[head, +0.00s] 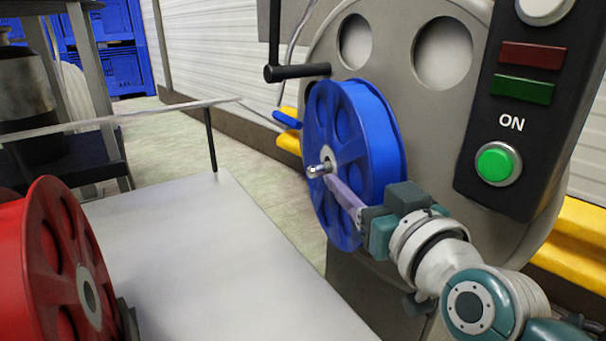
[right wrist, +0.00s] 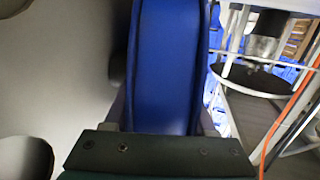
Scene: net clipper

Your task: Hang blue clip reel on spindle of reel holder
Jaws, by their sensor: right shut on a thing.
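The blue clip reel (head: 384,125) stands upright against the grey reel holder (head: 436,115) in the head view. A metal spindle tip (head: 316,170) sticks out through the middle of the reel's hub, so the reel is around the spindle. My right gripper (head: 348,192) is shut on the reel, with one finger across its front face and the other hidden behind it. In the right wrist view the blue reel's rim (right wrist: 166,65) lies between the two fingers. Whether the reel touches the holder's plate cannot be told. My left gripper is not in view.
A red reel (head: 40,250) stands at the lower left beside a pale tabletop (head: 215,275). A black control box (head: 520,130) with a green button (head: 497,163) is close to the right arm. A black crank handle (head: 297,71) juts out above the blue reel.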

